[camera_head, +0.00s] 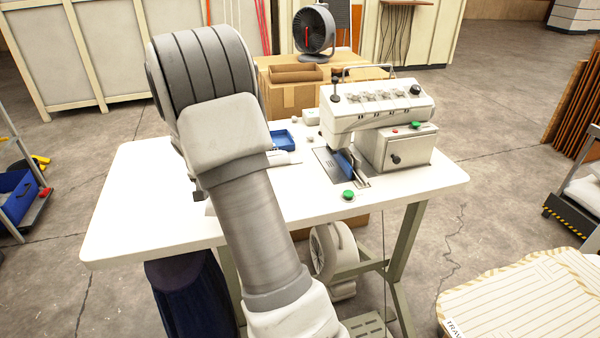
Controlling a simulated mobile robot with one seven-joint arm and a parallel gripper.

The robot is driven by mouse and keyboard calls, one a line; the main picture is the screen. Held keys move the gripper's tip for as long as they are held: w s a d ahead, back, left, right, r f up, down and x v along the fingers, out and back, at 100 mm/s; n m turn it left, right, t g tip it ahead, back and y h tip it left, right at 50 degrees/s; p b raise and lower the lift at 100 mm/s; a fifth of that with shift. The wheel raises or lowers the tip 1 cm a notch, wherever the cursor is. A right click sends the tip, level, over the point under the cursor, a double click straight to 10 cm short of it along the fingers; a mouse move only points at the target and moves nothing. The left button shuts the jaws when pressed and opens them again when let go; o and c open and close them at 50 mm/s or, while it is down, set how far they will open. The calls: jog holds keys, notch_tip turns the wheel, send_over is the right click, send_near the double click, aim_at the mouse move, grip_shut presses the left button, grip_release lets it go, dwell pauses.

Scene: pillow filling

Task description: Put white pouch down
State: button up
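My arm rises across the middle of the head view and bends over the white sewing table (130,215). Its far end is hidden behind its own links. A small dark part shows at the arm's left edge, just above the tabletop; it may belong to my gripper, but its fingers cannot be made out. I cannot make out the white pouch for certain. A flat pale shape (286,158) lies on the table just right of the arm, partly covered by it, and I cannot tell what it is.
A sewing machine (375,105) stands on the table's right half, with a green button (348,195) in front. A small blue tray (284,139) lies behind the arm. Cardboard boxes (290,97) and a fan (314,32) stand behind. The table's left part is clear.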

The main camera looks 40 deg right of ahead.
jog(key=d+r+m+g+p, duration=0.1)
jog(key=d+r+m+g, duration=0.1)
jog(key=d+m, duration=0.5)
jog(key=d+r+m+g+p, duration=0.1)
jog(key=d+r+m+g, duration=0.2)
jog(key=d, duration=1.7)
jog(key=shift+s+r+m+h+p, duration=0.2)
jog(key=shift+m+h+p, duration=0.15)
jog(key=shift+m, duration=1.95)
notch_tip(320, 180, down, 5)
jog(key=shift+f+b, duration=0.1)
jog(key=shift+b, duration=0.45)
jog(key=shift+f, duration=2.4)
jog(key=o, duration=1.5)
jog(key=shift+r, duration=0.1)
